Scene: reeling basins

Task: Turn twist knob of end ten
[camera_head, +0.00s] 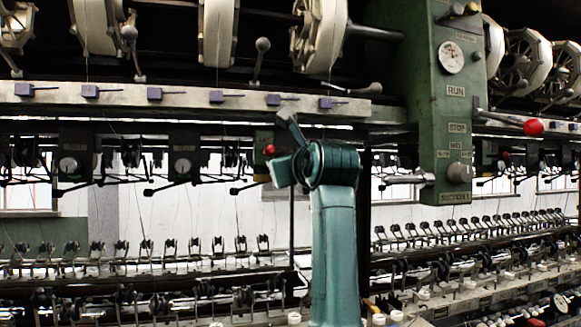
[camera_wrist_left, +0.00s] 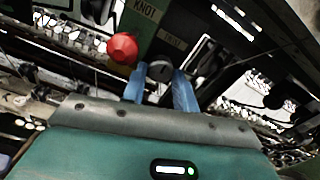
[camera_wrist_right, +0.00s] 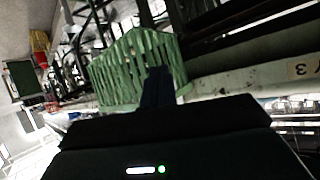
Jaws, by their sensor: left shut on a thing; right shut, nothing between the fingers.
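In the left wrist view, a dark round knob (camera_wrist_left: 160,67) sits on a green panel (camera_wrist_left: 146,32), below a small label that I cannot read surely. My left gripper (camera_wrist_left: 160,80) has its two blue fingers on either side of this knob and is shut on it. A red ball (camera_wrist_left: 122,48) is just left of the knob, near a label reading KNOT. In the head view, my left arm rises in the middle and hides the knob; the red ball (camera_head: 269,150) shows beside it. My right gripper (camera_wrist_right: 158,86) is shut and empty, in the right wrist view only.
A green control column (camera_head: 455,110) with RUN and STOP labels and a red-tipped lever (camera_head: 533,127) stands right of my left arm. A pale rail (camera_head: 190,95) with purple blocks runs above. A green slatted guard (camera_wrist_right: 135,70) is ahead of my right gripper.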

